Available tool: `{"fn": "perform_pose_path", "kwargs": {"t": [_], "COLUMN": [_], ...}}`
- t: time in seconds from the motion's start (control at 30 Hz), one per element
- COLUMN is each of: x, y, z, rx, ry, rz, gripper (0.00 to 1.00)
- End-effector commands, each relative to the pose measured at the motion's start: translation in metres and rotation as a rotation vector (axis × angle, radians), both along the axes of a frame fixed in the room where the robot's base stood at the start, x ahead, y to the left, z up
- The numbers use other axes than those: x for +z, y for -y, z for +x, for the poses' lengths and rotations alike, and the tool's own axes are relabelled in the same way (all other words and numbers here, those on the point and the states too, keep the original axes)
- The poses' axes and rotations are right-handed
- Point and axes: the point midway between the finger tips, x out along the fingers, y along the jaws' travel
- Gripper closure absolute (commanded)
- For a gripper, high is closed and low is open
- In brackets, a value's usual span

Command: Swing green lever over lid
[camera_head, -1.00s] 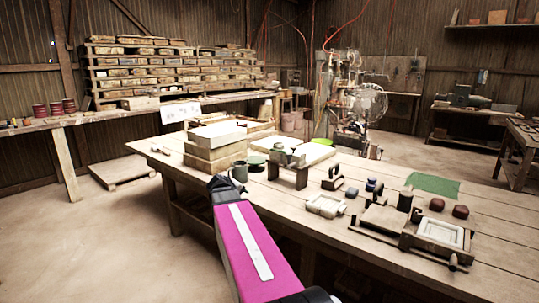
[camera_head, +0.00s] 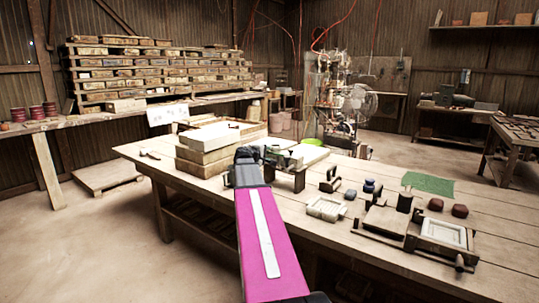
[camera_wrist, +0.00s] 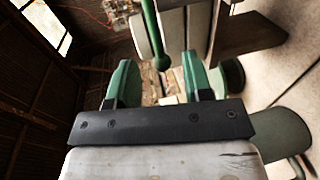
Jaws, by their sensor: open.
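The green lever (camera_wrist: 152,28) shows in the wrist view as a slim rod with a round knob at its end. It stands beyond the fingertips, roughly in line with the gap between them. My gripper (camera_wrist: 161,78) is open and empty, its two green-faced fingers spread apart. Pale block-like parts lie on both sides of the lever; I cannot tell which is the lid. In the head view the small press (camera_head: 288,162) stands on the bench on dark legs, partly hidden by my gripper (camera_head: 252,152). The lever cannot be made out there.
Stacked pale slabs (camera_head: 205,150) stand just left of my gripper. A grey-green mug-like thing (camera_wrist: 282,135) is close at right in the wrist view.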

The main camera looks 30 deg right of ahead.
Motion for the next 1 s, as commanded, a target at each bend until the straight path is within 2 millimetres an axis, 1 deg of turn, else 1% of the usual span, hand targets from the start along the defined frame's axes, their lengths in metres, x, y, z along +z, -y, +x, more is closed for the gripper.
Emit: {"fn": "perform_pose_path", "kwargs": {"t": [0.03,0.2,0.37,0.57,0.6,0.67,0.7,0.73,0.87,1.0], "x": [-0.002,-0.004,-0.006,-0.006,-0.006,-0.006,-0.006,-0.006,-0.006,-0.006], "y": [0.009,0.022,0.026,0.026,0.026,0.026,0.026,0.026,0.026,0.024], "z": [0.005,0.011,0.012,0.011,0.011,0.011,0.011,0.011,0.011,0.007], "rx": [-0.002,0.0,0.0,0.0,0.0,0.0,0.0,0.0,0.001,0.047], "ry": [-0.001,0.001,0.001,0.0,0.0,0.0,0.0,0.0,0.001,-0.001], "rz": [0.001,0.0,0.0,0.001,0.001,0.001,0.001,0.001,0.001,0.004], "gripper": [0.54,0.54,0.54,0.54,0.57,0.77,0.9,0.99,1.0,1.0]}}
